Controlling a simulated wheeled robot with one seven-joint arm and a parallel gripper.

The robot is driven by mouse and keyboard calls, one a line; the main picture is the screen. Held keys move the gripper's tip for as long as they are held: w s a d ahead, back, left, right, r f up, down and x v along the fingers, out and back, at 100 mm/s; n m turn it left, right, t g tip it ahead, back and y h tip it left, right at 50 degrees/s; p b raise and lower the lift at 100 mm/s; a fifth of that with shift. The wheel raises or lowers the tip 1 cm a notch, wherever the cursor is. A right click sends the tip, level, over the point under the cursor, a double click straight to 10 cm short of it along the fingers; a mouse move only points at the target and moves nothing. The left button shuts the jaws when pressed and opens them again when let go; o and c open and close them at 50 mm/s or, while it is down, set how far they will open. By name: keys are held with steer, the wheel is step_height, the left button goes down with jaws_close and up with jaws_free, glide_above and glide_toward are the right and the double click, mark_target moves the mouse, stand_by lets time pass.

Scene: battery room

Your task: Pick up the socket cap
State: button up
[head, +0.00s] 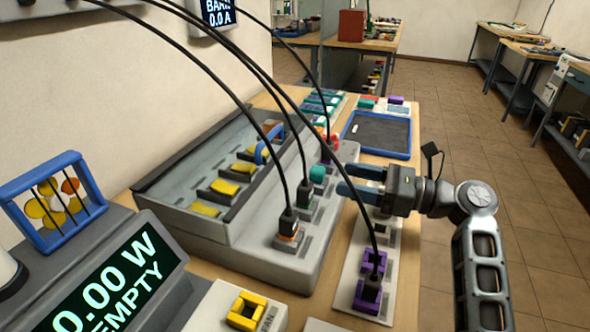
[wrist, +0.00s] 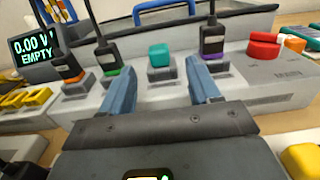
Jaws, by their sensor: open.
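The socket cap, a small teal block (head: 317,174), sits on a socket of the grey charging unit (head: 260,255). In the wrist view the teal cap (wrist: 159,54) stands between two sockets with black plugs, an orange and green one to its left and a purple one to its right. My gripper (head: 346,179) is open, with its two blue fingers pointing at the cap from the right in the head view. In the wrist view my gripper (wrist: 160,78) has the cap centred beyond its fingertips, with nothing between the fingers.
Black cables hang over the unit into plugs (head: 304,192) on both sides of the cap. A red knob (wrist: 264,46) is right of it. A white strip with purple sockets (head: 368,290) lies in front. A blue-rimmed dark tray (head: 377,133) lies farther back.

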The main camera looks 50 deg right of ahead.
mark_target(325, 172)
steer(key=shift+x, duration=3.95)
steer(key=shift+a+r, duration=0.1)
steer(key=shift+s, duration=0.1)
steer(key=shift+c, duration=0.4)
steer(key=c, duration=0.9)
steer(key=shift+r, duration=0.1)
steer(key=shift+c, duration=0.2)
